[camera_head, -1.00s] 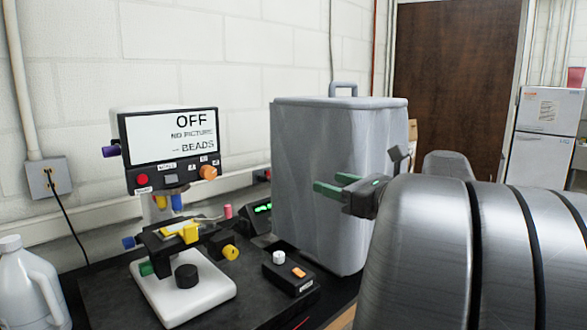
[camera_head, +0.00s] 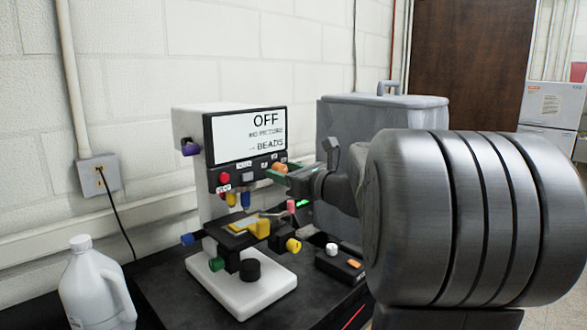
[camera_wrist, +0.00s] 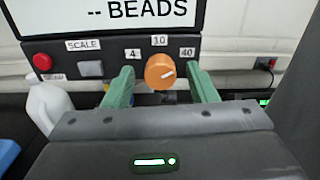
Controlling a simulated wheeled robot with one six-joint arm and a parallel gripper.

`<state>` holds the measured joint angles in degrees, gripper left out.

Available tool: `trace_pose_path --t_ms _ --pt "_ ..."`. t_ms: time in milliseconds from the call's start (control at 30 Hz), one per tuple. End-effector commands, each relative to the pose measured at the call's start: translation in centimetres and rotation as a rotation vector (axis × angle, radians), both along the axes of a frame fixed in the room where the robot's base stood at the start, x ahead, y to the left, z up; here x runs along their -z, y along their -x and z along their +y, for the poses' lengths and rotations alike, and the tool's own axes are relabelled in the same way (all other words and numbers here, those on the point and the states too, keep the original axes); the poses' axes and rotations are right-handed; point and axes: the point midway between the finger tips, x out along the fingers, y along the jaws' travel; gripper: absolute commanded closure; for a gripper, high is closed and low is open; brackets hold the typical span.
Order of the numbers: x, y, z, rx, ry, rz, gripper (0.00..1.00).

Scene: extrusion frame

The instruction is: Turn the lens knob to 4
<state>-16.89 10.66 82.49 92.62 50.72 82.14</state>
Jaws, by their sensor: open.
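The orange lens knob (camera_wrist: 160,72) is on the dark front panel of the microscope, below its screen (camera_head: 248,136). In the wrist view, the labels 4, 10 and 40 run from its left over its top to its right. Its white pointer line is directed right and slightly up, toward 40. My gripper (camera_wrist: 161,69) is open, with one green finger on each side of the knob and visible gaps between. In the head view, my gripper (camera_head: 280,174) is right at the knob (camera_head: 279,169), partly covering it. I cannot tell whether a finger touches it.
A red button (camera_wrist: 42,62) and a SCALE switch (camera_wrist: 90,69) are left of the knob. Below are the stage with a yellow clip (camera_head: 260,228) and white base (camera_head: 240,290). A grey case (camera_head: 345,115) stands behind, a white jug (camera_head: 88,285) at left.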

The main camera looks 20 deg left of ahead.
Motion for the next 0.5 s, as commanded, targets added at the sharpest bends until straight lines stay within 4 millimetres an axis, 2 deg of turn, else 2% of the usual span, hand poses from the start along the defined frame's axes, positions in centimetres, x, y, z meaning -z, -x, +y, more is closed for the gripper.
trace_pose_path --t_ms 133,400,500 --pt "0.00 -0.32 0.75 0.001 0.000 0.000 0.48" --pt "0.03 -0.36 0.84 0.001 0.000 0.000 0.48" --pt "0.03 -0.35 0.83 0.001 0.000 0.000 0.67"
